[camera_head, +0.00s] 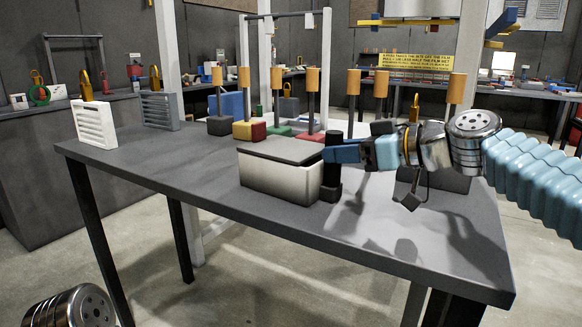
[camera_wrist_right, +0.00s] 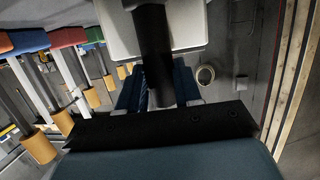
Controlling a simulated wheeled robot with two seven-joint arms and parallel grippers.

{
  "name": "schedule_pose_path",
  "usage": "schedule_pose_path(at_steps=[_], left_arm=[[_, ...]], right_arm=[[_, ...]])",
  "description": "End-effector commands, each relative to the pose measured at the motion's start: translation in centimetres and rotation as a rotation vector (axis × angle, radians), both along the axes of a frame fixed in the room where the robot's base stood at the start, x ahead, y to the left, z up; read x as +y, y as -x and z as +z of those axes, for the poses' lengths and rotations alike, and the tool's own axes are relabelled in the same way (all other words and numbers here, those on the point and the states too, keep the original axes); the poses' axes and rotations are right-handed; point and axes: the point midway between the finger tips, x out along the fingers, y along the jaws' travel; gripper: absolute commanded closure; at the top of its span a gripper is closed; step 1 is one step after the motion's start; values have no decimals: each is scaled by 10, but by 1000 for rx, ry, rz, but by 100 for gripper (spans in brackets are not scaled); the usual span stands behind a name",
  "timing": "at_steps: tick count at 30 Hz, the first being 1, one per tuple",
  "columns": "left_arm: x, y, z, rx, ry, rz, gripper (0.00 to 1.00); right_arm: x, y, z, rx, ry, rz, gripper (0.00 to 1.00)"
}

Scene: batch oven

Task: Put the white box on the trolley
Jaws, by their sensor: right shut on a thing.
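The white box (camera_head: 278,176) has a dark grey top and is upright at the middle of the grey table. I cannot tell whether it touches the tabletop. A black upright cylinder (camera_head: 331,182), like a handle, is at its right end. My right gripper (camera_head: 332,154) comes in from the right and is shut on this handle. In the right wrist view the black handle (camera_wrist_right: 153,45) runs between the gripper's blue fingers (camera_wrist_right: 158,92), with the box's pale body (camera_wrist_right: 190,25) behind it. My left gripper is out of view. I cannot make out a trolley.
A white slatted panel (camera_head: 94,124) stands at the left corner. A cluttered bench (camera_head: 500,95) is at the back.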

Motion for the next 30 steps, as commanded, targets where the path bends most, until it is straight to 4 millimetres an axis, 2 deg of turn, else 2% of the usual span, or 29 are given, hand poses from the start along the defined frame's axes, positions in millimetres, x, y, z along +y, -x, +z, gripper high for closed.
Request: schedule_pose_path(at_steps=[30], left_arm=[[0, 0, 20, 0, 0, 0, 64]], right_arm=[[0, 0, 33, -4, -3, -1, 100]])
